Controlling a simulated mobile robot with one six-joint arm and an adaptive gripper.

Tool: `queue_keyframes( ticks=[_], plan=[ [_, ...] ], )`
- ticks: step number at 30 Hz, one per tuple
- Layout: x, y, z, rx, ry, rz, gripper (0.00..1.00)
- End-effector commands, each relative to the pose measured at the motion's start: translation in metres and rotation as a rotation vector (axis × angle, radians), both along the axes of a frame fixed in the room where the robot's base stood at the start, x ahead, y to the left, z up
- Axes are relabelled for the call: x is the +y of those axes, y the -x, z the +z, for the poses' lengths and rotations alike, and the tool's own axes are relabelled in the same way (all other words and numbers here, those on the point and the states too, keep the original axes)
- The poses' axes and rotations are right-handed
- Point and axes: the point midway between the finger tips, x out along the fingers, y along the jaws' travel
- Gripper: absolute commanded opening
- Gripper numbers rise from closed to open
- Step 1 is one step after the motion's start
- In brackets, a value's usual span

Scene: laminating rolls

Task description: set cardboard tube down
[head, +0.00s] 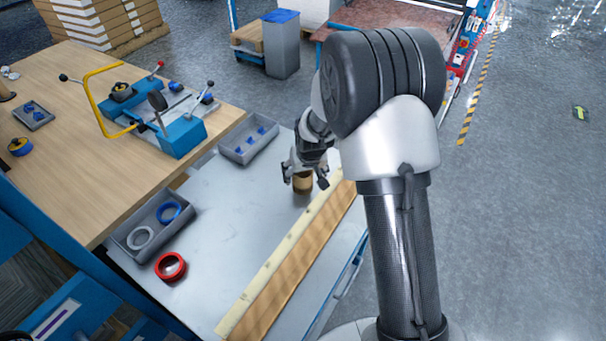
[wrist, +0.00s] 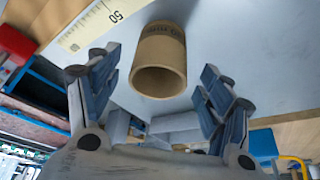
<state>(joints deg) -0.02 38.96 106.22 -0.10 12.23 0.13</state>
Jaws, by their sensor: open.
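The cardboard tube (head: 302,184) is a short brown ring standing on the grey metal worktop (head: 215,235), beside the long ruler strip. My gripper (head: 306,176) is directly over and around it in the head view. In the wrist view the tube (wrist: 160,62) shows its open end and sits between and beyond the two fingers of my gripper (wrist: 158,85). The fingers are spread, with a gap on each side of the tube. My arm hides part of the worktop on the right in the head view.
A ruler (head: 285,247) and wooden strip (head: 305,250) run along the worktop's right edge. A grey tray (head: 249,140) with blue parts, a tray of rings (head: 128,240) and a red ring (head: 171,267) lie left. A blue device (head: 182,135) stands on the wooden table. The worktop's middle is clear.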

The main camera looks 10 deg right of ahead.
Motion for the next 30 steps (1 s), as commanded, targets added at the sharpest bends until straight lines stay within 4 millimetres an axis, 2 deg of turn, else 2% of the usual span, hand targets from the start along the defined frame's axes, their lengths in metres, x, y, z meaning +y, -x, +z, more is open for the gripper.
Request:
queue_keyframes(
  ticks=[1, 3, 9, 14, 17, 19, 23, 27, 30],
  plan=[
    [0.0, 0.004, 0.016, -0.003, 0.0, 0.0, 0.73],
    [0.0, 0.01, 0.03, -0.002, 0.0, 0.0, 0.73],
    [0.0, 0.024, 0.059, -0.001, 0.0, 0.0, 0.73],
    [0.0, 0.029, 0.071, 0.0, 0.0, 0.0, 0.73],
    [0.0, 0.037, 0.088, -0.004, 0.0, 0.0, 0.73],
    [0.0, 0.047, 0.108, -0.008, 0.0, 0.0, 0.73],
    [0.0, 0.08, 0.155, -0.012, 0.0, 0.0, 0.73],
    [-0.001, 0.126, 0.199, -0.013, 0.001, 0.0, 0.73],
    [-0.001, 0.161, 0.224, -0.014, 0.001, -0.001, 0.73]
  ],
)
